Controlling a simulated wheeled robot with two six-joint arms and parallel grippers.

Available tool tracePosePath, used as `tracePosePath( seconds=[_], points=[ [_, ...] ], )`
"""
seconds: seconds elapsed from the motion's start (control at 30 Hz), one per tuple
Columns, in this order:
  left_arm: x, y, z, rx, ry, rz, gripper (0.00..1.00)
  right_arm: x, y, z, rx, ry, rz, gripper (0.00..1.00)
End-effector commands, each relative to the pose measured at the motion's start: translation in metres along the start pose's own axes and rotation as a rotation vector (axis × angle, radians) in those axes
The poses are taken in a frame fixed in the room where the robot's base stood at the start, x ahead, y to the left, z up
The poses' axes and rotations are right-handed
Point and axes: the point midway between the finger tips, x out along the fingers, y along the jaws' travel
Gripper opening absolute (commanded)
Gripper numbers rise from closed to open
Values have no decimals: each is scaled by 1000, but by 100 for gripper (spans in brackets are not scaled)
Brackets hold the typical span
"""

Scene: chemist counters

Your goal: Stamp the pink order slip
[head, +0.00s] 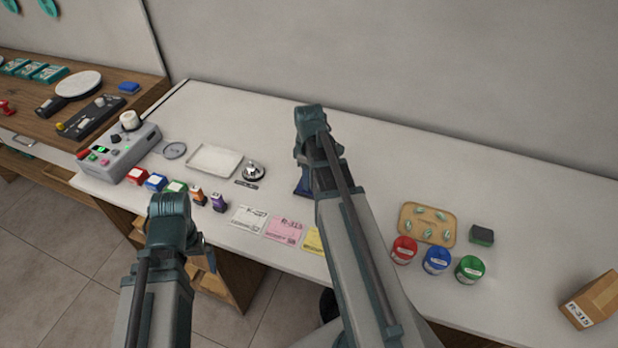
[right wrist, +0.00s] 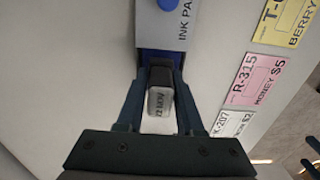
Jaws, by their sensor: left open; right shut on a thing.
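The pink order slip (head: 287,229), marked R-315, lies flat on the white counter between a white slip (head: 249,218) and a yellow slip (head: 313,241). It also shows at the right of the right wrist view (right wrist: 250,80). My right gripper (right wrist: 158,92) is shut on a small stamp (right wrist: 160,102) with a pale, lettered face and a dark end. The stamp is at the blue part of an ink pad (right wrist: 172,28); I cannot tell whether they touch. My right arm hides this gripper in the head view. My left gripper (head: 207,260) is open and empty at the counter's front edge.
Several small coloured blocks and a white tray (head: 214,161) stand to the left, near a bell (head: 253,170) and a grey machine (head: 125,150).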

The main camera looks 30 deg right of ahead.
Motion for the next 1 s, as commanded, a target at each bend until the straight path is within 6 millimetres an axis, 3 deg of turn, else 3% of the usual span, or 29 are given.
tracePosePath(
  seconds=[1.0],
  points=[
    [7,1,0,0,0,0,100,8,0,0,0,0,0,0]
  ],
)
